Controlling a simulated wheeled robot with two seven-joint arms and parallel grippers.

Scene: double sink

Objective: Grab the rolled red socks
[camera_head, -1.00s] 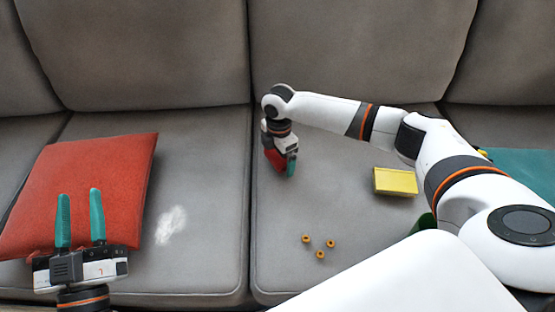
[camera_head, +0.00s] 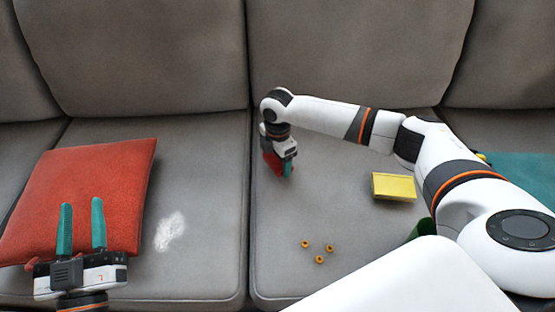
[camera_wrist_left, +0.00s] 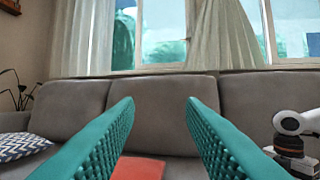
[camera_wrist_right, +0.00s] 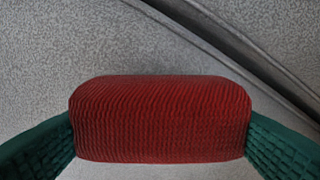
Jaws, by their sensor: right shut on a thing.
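The rolled red socks (camera_wrist_right: 160,118) fill the middle of the right wrist view as a ribbed dark red bundle. The teal fingers of my right gripper (camera_wrist_right: 160,135) press on both ends of the bundle. In the head view the right gripper (camera_head: 282,168) points down at the middle seat cushion, with part of the red socks (camera_head: 271,163) showing beside it. I cannot tell whether the socks touch the cushion. My left gripper (camera_head: 82,228) is open and empty in front of the red pillow; its spread fingers also show in the left wrist view (camera_wrist_left: 160,125).
A red pillow (camera_head: 85,185) lies on the left seat of the grey sofa (camera_head: 200,210). A white patch (camera_head: 170,231) is beside it. A yellow box (camera_head: 393,187) and several small orange rings (camera_head: 318,250) lie on the middle seat. A seam (camera_wrist_right: 245,50) runs between cushions.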

